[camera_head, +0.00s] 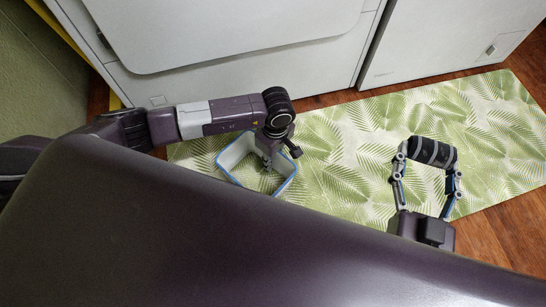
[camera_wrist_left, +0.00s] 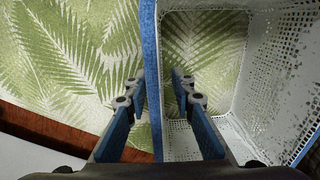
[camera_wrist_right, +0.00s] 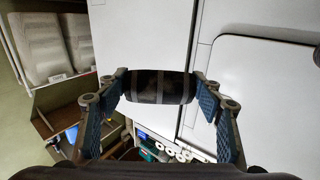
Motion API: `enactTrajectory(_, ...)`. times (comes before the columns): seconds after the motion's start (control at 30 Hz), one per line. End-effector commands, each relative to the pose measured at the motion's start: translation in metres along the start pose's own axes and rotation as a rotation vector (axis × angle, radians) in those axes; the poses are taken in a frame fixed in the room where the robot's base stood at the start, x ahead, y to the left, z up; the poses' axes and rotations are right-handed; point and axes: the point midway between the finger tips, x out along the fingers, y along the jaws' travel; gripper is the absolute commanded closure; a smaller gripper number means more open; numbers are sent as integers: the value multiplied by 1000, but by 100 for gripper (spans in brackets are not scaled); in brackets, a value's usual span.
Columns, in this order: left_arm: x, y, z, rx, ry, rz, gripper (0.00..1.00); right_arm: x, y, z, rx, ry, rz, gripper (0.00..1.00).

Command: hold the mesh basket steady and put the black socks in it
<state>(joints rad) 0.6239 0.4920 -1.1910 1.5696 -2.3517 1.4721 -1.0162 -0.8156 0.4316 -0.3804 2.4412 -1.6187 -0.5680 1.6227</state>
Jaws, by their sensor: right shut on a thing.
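The mesh basket (camera_head: 230,156), white with a blue rim, stands on the leaf-patterned mat. In the left wrist view its blue rim (camera_wrist_left: 150,60) runs between the fingers of my left gripper (camera_wrist_left: 159,85), one finger outside and one inside the wall. That gripper is open, with gaps beside the rim. The visible part of the basket's inside is empty. My right gripper (camera_head: 426,152) is shut on the black socks (camera_head: 432,152), a dark roll with grey stripes, and holds them to the right of the basket. The socks (camera_wrist_right: 158,86) span between its fingertips in the right wrist view.
The green leaf mat (camera_head: 350,140) lies on a wooden floor (camera_head: 490,235). White appliances (camera_head: 230,40) stand along the back. The mat between basket and socks is clear. The right wrist view shows a shelf unit (camera_wrist_right: 60,105) and small items (camera_wrist_right: 165,150) beyond the socks.

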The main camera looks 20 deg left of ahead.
Motion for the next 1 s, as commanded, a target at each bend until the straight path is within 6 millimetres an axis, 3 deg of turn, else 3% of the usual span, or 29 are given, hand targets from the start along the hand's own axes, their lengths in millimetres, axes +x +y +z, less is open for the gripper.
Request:
enactTrajectory(0.13,0,0,0,0,0,0,79,0,0,-1,0,0,0,87)
enactTrajectory(0.33,0,0,0,0,0,0,100,0,0,0,0,0,0,87)
enactTrajectory(0.8,0,0,0,-1,0,-1,100,0,0,-2,0,0,0,87)
enactTrajectory(1.0,0,0,0,0,0,-1,78,0,0,-2,0,0,0,87)
